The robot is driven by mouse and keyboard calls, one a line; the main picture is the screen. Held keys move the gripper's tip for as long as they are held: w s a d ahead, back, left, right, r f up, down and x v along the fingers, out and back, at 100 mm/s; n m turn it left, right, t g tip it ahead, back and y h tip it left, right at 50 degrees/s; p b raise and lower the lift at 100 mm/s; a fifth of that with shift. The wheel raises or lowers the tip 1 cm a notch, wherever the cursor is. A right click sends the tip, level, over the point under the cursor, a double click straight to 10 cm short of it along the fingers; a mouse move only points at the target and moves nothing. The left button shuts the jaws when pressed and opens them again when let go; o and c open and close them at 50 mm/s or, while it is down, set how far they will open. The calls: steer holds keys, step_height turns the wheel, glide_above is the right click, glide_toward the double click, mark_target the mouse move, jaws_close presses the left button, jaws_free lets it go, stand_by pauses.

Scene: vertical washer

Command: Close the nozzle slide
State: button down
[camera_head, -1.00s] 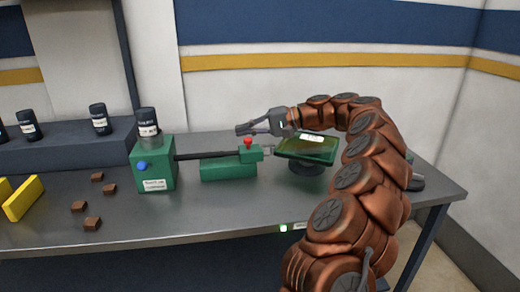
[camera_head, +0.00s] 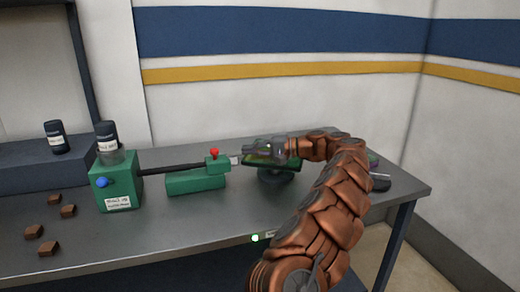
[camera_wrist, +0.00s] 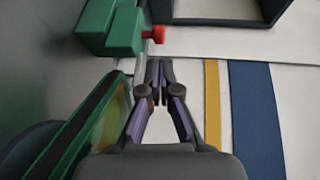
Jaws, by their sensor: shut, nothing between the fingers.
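The nozzle slide is a green block (camera_head: 217,165) with a red knob (camera_head: 215,153), at the right end of a dark rod (camera_head: 165,169) over a green base (camera_head: 195,183). A small pale nozzle end (camera_head: 235,159) points right from the block, toward a green-framed tilted plate (camera_head: 268,161) on a round dark stand. My gripper (camera_wrist: 156,68) is shut and empty, just off the block's nozzle side. In the wrist view the green block (camera_wrist: 108,28) and red knob (camera_wrist: 153,34) lie beyond the fingertips. In the head view the fingertips are hard to make out; contact cannot be told.
A green box (camera_head: 115,187) with a blue knob and a dark bottle (camera_head: 106,136) stands at the rod's left end. Several brown blocks (camera_head: 68,211) lie at the left. A dark raised shelf (camera_head: 40,165) stands behind them. The front middle of the bench (camera_head: 160,220) is clear.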

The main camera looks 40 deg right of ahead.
mark_target(226, 161)
steer(key=p+x, duration=0.1)
steer(key=x, duration=0.6)
steer(key=shift+w+a, duration=0.25)
steer(key=shift+w, duration=0.05)
steer(key=shift+a+f, duration=0.1)
